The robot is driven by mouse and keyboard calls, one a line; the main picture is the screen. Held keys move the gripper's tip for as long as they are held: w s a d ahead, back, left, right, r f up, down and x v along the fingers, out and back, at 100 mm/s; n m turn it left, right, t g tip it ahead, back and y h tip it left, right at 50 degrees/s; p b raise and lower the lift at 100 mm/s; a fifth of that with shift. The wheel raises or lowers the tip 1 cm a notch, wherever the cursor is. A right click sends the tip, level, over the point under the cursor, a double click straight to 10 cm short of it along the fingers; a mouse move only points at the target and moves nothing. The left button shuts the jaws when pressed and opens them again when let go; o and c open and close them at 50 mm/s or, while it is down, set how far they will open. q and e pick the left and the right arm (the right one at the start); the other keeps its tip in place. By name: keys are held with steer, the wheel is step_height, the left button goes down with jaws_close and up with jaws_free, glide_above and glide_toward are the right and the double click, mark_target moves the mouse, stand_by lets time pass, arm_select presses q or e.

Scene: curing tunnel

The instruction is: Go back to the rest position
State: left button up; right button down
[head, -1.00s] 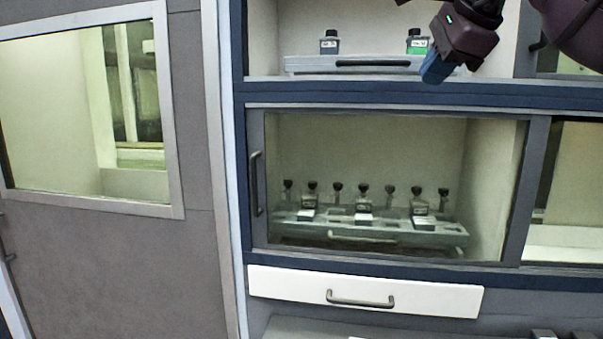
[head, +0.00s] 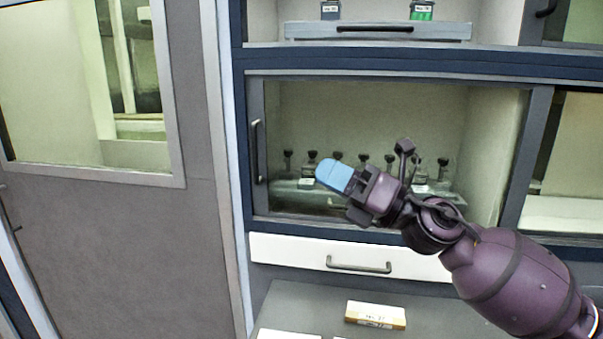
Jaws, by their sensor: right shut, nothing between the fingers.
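My right gripper (head: 334,175) comes in from the lower right on a purple arm. Its blue fingertips are together, with nothing between them. It hangs in front of the glazed middle compartment (head: 400,105) of the cabinet and covers part of the bottle tray behind the glass. I cannot tell the gap between the fingertips and the glass. My left gripper is not in view.
Several dark-capped bottles stand on a tray (head: 285,195) behind the glass. Above, an open shelf holds a grey tray (head: 375,31) with two bottles. Below are a white drawer (head: 290,252) and a grey worktop (head: 290,300) with a labelled box (head: 376,314).

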steer(key=s+d+f+m+t+h, duration=0.25)
steer(key=d+f+m+h, duration=0.45)
steer(key=m, duration=0.4)
steer(key=s+d+f+m+t+h, duration=0.1)
steer(key=d+f+m+t+h, duration=0.2)
steer(key=d+f+m+h, duration=0.5)
steer(key=s+d+f+m+t+h, duration=0.1)
steer(key=d+f+m+t+h, duration=0.2)
steer(key=f+m+h, duration=0.8)
steer(key=s+d+f+m+g+y, duration=0.25)
steer(key=s+f+m+g, duration=0.45)
steer(key=s, duration=0.6)
steer(key=s+d+f+m+g+y, duration=0.25)
steer(key=s+f+m+g, duration=0.45)
steer(key=s, duration=0.5)
steer(key=w+f+n+t, duration=0.2)
steer(key=w+f+t, duration=0.5)
steer(key=f+t, duration=0.2)
steer(key=shift+w+f+n+t, duration=0.25)
steer(key=shift+f+n+t, duration=0.1)
steer(key=shift+f, duration=0.9)
steer(key=shift+d, duration=0.1)
